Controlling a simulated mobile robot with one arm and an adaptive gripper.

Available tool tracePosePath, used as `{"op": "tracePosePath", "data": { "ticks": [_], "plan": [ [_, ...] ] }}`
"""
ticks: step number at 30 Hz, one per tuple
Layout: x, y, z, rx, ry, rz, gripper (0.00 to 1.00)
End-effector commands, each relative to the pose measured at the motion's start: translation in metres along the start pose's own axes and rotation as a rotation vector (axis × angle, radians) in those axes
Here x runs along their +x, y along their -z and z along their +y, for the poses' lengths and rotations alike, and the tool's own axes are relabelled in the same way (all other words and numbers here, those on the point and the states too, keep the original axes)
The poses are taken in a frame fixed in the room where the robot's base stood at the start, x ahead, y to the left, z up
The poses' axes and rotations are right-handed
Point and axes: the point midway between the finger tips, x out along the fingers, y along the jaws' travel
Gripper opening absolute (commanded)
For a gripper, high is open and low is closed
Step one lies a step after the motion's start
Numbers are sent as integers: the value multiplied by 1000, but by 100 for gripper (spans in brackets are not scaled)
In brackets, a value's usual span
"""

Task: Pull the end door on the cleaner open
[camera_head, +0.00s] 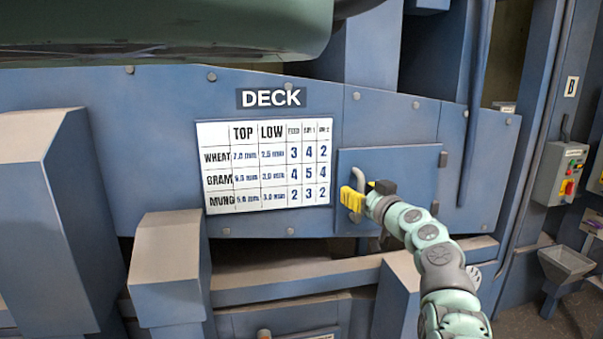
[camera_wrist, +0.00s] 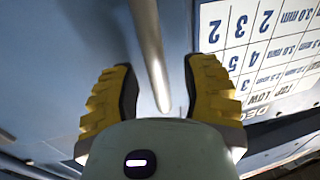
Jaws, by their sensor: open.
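The end door (camera_head: 400,165) is a square blue panel at the right of the deck's side. It appears shut, with dark hinges on its right edge. Its pale bar handle (camera_head: 357,180) stands near the door's left edge. My gripper (camera_head: 352,198), with yellow fingers, is at the lower part of the handle and partly hides it. In the wrist view the handle (camera_wrist: 147,45) runs between the two open fingers of my gripper (camera_wrist: 162,85). A gap shows on both sides, so neither finger visibly touches the bar.
A white settings chart (camera_head: 265,165) under a DECK sign (camera_head: 271,97) is left of the door. Blue block-shaped housings (camera_head: 172,265) stand at the front left. A grey control box (camera_head: 560,172) and a hopper (camera_head: 567,262) are at the right. A green body overhangs the top left.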

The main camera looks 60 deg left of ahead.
Motion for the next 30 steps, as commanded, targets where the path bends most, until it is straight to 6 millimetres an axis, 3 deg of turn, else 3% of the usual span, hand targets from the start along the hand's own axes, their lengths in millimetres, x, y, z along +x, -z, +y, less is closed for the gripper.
{"op": "tracePosePath", "data": {
  "ticks": [6,7,22,30],
  "plan": [
    [1,0,-2,0,3,1,46],
    [1,0,-1,0,3,1,51],
    [0,0,1,0,-1,1,0],
    [0,1,1,0,-1,1,0]
  ]
}}
